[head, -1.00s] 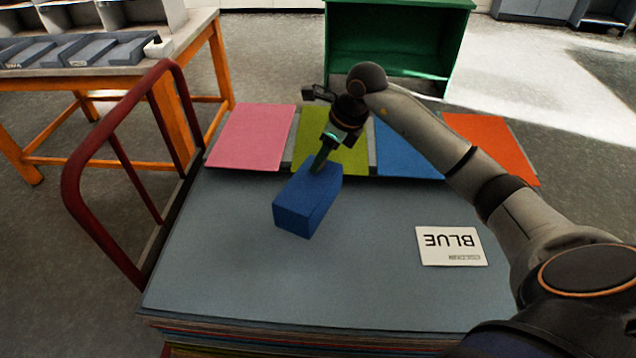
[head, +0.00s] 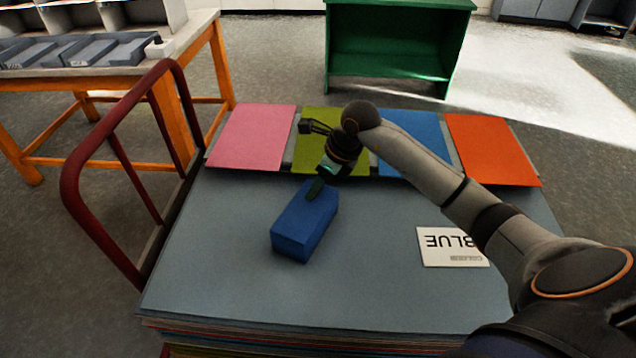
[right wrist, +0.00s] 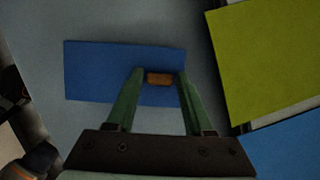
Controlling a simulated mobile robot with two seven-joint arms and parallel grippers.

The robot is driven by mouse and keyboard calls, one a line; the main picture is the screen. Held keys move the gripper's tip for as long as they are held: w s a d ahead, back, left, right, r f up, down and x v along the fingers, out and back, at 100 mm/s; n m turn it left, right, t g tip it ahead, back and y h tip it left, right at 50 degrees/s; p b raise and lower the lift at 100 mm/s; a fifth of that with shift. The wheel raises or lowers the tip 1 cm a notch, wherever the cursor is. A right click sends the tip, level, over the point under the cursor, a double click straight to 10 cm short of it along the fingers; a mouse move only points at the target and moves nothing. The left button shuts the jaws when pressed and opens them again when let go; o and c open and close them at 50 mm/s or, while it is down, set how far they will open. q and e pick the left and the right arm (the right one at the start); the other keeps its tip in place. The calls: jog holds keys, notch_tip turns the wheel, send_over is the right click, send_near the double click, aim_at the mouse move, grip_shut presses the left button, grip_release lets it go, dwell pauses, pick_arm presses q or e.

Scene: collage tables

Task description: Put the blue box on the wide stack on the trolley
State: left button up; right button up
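The blue box (head: 305,222) is over the grey-blue top of the wide stack (head: 220,285) on the trolley, left of its middle. It sits very low there; I cannot tell whether its underside touches. My right gripper (head: 315,188) reaches down to the box's far end. My left gripper is out of view.
A white card reading BLUE (head: 445,250) lies on the stack to the right. Pink (head: 250,137), olive (head: 305,155), blue (head: 415,140) and orange (head: 490,148) sheets lie beyond. The trolley's red handle (head: 75,190) rises at left. The stack's front is clear.

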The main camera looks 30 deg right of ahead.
jog(key=shift+o, duration=1.2)
jog(key=shift+r, duration=0.1)
jog(key=p+v, duration=0.1)
jog(key=v, duration=1.1)
